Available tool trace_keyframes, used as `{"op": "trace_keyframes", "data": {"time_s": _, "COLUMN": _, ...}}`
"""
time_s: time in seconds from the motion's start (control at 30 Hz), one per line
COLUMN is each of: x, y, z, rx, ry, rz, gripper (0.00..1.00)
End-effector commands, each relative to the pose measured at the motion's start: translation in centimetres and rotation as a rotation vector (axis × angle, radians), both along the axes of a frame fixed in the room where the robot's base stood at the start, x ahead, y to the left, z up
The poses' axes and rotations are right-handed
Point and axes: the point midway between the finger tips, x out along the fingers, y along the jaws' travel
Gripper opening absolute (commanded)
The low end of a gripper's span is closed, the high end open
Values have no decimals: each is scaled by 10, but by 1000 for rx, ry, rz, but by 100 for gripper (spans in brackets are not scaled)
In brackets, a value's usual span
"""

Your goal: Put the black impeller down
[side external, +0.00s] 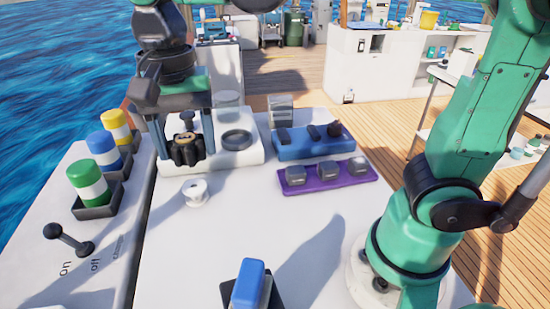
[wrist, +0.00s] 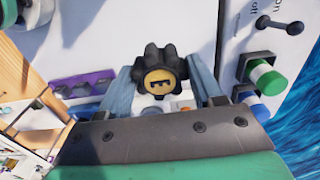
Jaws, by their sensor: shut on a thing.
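The black impeller (side external: 186,149) has rounded lobes and a yellow centre with a dark slot. My gripper (side external: 183,150) points down at the far left of the white worktop and is shut on it. In the wrist view the impeller (wrist: 159,75) sits between the two grey-blue fingers of my gripper (wrist: 160,78). It is in front of the white housing block (side external: 240,155), near its left end. I cannot tell whether its underside touches a surface.
A white spool (side external: 195,192) stands just in front. A blue tray (side external: 312,142) and a purple tray (side external: 325,176) hold dark parts to the right. Green (side external: 88,182), blue (side external: 104,150) and yellow (side external: 117,127) cylinders line the left. The worktop's middle (side external: 235,230) is clear.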

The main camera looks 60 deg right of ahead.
Motion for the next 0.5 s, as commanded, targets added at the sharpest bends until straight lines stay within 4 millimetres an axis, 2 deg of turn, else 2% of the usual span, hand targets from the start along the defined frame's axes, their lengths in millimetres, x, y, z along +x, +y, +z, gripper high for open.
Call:
{"op": "trace_keyframes", "data": {"time_s": 0.1, "x": 18, "y": -43, "z": 1, "rx": 0, "ry": 0, "rz": -17, "gripper": 8}}
{"op": "trace_keyframes", "data": {"time_s": 0.3, "x": 31, "y": -115, "z": 2, "rx": 0, "ry": 0, "rz": -15, "gripper": 8}}
{"op": "trace_keyframes", "data": {"time_s": 0.4, "x": 32, "y": -140, "z": 2, "rx": 0, "ry": 0, "rz": -11, "gripper": 8}}
{"op": "trace_keyframes", "data": {"time_s": 0.5, "x": 31, "y": -155, "z": 1, "rx": 0, "ry": 0, "rz": -6, "gripper": 8}}
